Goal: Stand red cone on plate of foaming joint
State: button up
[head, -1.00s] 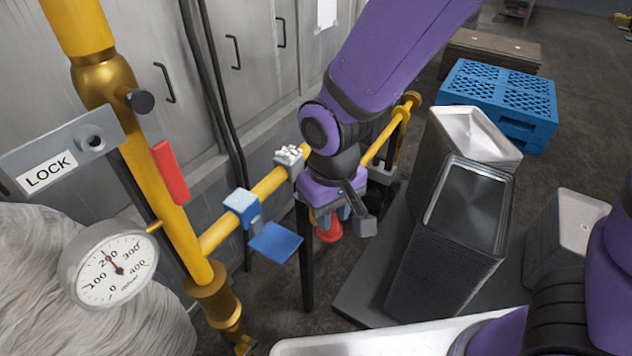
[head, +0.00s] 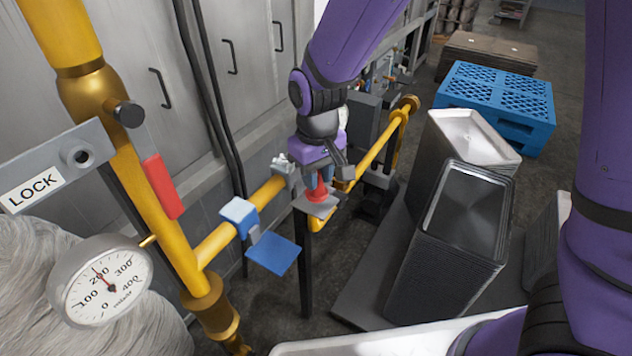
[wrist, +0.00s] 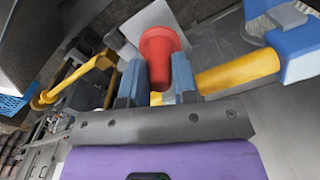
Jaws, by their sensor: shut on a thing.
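The red cone (head: 317,193) is held in my gripper (head: 320,181), wide end down and roughly upright. The wrist view also shows the cone (wrist: 161,52) between the two fingers of my gripper (wrist: 157,75). The small grey plate (head: 328,211) is directly under the cone, beside the yellow pipe. It belongs to the joint with white foam (head: 282,162), partly hidden behind my gripper. The cone's base is at or just above this plate; I cannot tell whether they touch. A pale plate (wrist: 140,22) lies behind the cone in the wrist view.
A blue joint with a blue plate (head: 273,254) is nearer on the yellow pipe (head: 218,250). A pressure gauge (head: 102,281) and a red-handled pipe stand left. Stacked pans (head: 447,262) and a blue crate (head: 500,95) stand right. Grey cabinets line the back left.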

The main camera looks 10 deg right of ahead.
jog(key=shift+w+f, duration=0.1)
jog(key=shift+w, duration=0.7)
jog(key=shift+f, duration=1.75)
jog(key=o, duration=0.9)
jog(key=shift+f, duration=0.1)
notch_tip(320, 180, up, 12)
